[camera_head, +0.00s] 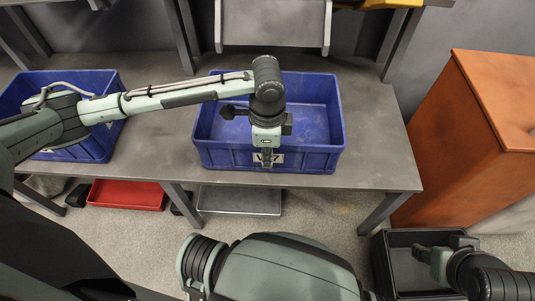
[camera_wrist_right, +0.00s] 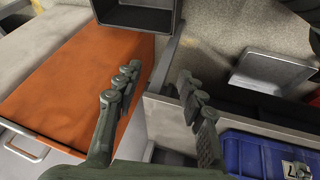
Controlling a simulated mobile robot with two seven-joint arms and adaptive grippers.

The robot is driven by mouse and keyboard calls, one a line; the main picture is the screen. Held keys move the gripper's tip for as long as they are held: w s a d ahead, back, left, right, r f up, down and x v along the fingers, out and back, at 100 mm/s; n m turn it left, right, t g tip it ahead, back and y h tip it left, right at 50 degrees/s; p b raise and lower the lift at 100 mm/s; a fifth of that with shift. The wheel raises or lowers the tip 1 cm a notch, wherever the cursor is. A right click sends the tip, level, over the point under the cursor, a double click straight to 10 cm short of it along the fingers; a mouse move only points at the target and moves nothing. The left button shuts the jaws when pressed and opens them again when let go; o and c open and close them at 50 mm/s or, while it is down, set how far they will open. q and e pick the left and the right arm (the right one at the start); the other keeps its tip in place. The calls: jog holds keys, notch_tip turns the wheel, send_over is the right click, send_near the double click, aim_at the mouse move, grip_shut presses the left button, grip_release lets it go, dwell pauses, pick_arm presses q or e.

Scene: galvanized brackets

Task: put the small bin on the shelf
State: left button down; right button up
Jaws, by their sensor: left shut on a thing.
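A blue bin (camera_head: 320,160) with a white label on its front wall stands on a grey workbench (camera_head: 375,150) in the head view. It looks empty where I can see inside. My left gripper (camera_head: 267,160) is shut on its front wall, near the label; the arm hides part of the bin. A corner of a blue bin with a label shows in the right wrist view (camera_wrist_right: 245,155). My right gripper (camera_head: 440,252) is over a black bin (camera_head: 385,270) at lower right. Its two fingers are apart and empty in the right wrist view (camera_wrist_right: 158,80).
A second blue bin (camera_head: 95,145) stands on the bench at left, partly behind my left arm. An orange cabinet (camera_head: 460,140) stands right of the bench. A red tray (camera_head: 125,195) and a grey tray (camera_head: 240,201) are below the bench. A grey panel (camera_head: 273,25) is behind the bench.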

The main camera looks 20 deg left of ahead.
pick_arm(q)
jog(key=c, duration=2.2)
grip_release()
jog(key=o, duration=0.5)
pick_arm(e)
jog(key=shift+s+d, duration=0.1)
jog(key=shift+s, duration=0.1)
jog(key=shift+f, duration=0.1)
pick_arm(q)
jog(key=shift+r, duration=0.25)
notch_tip(320, 180, up, 3)
jog(key=shift+f+p, duration=0.1)
jog(key=shift+p, duration=0.25)
notch_tip(320, 180, up, 9)
jog(key=shift+s+d+p, duration=0.1)
jog(key=shift+p, duration=0.7)
pick_arm(e)
jog(key=shift+g, duration=0.8)
jog(key=f, duration=0.1)
jog(key=d+f, duration=0.1)
jog(key=f, duration=0.1)
jog(key=s+f, duration=0.1)
jog(key=shift+d+f, duration=0.2)
jog(key=shift+f, duration=0.05)
